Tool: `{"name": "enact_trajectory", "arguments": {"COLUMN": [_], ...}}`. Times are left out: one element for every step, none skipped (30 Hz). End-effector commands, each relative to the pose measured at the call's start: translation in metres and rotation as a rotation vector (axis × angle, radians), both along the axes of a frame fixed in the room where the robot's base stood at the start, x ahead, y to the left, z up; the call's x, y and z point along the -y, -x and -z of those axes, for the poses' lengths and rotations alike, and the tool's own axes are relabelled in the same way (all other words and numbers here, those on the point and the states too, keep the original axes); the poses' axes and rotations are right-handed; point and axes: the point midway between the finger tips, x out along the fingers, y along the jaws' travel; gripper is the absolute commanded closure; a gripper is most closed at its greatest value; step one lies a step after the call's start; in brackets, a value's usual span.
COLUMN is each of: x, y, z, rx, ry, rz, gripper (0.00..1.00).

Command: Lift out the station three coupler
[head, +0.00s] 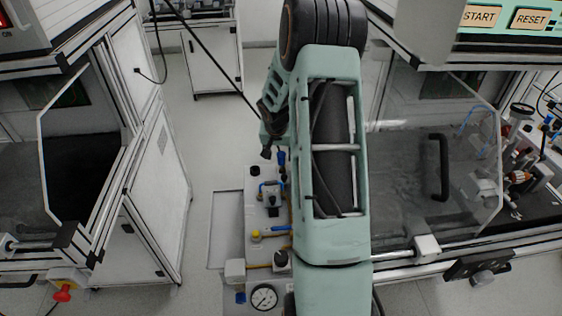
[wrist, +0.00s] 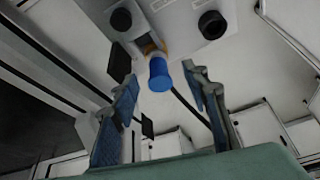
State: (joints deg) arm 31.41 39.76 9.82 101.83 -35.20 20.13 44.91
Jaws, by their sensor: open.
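In the wrist view a blue cylindrical piece (wrist: 159,74) on a brass-coloured base sticks out from a light grey panel (wrist: 185,22). It may be the station three coupler, but no station label can be read. My gripper (wrist: 160,77) is open, with a blue-padded finger on each side of the blue piece and visible gaps between. It holds nothing. In the head view a blue fitting (head: 281,157) shows at the far end of the grey valve panel (head: 254,206), close to my gripper (head: 268,135). The gripper's fingers are hard to make out there, partly behind my arm.
Enclosed machine cabinets (head: 150,170) stand left, and a clear-doored one with a black handle (head: 438,167) stands right. Open floor (head: 205,130) lies left of the panel.

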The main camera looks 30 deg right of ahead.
Motion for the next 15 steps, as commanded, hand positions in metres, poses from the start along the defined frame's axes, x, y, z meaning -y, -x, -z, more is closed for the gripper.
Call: {"name": "enact_trajectory", "arguments": {"x": [0.002, 0.003, 0.005, 0.007, 0.008, 0.011, 0.012, 0.012, 0.013, 0.014, 0.015, 0.015, 0.016, 0.016, 0.016], "y": [-0.001, -0.003, -0.004, -0.006, -0.007, -0.009, -0.01, -0.011, -0.013, -0.014, -0.014, -0.015, -0.015, -0.016, -0.016], "z": [0.004, 0.007, 0.012, 0.015, 0.019, 0.023, 0.027, 0.031, 0.034, 0.036, 0.039, 0.041, 0.042, 0.042, 0.043], "rx": [-0.001, -0.001, -0.001, -0.001, -0.001, -0.001, -0.001, -0.002, -0.001, -0.001, -0.001, -0.001, 0.0, 0.0, 0.001], "ry": [-0.001, -0.001, -0.002, -0.002, -0.002, -0.002, -0.002, -0.001, -0.001, -0.001, -0.001, -0.001, 0.0, 0.0, 0.001], "rz": [0.001, 0.0, 0.0, 0.0, 0.0, 0.001, 0.001, -0.001, 0.0, 0.0, 0.001, 0.0, 0.0, 0.0, 0.0], "gripper": [0.58, 0.58, 0.58, 0.58, 0.58, 0.58, 0.58, 0.58, 0.58, 0.58, 0.58, 0.58, 0.58, 0.58, 0.58]}}
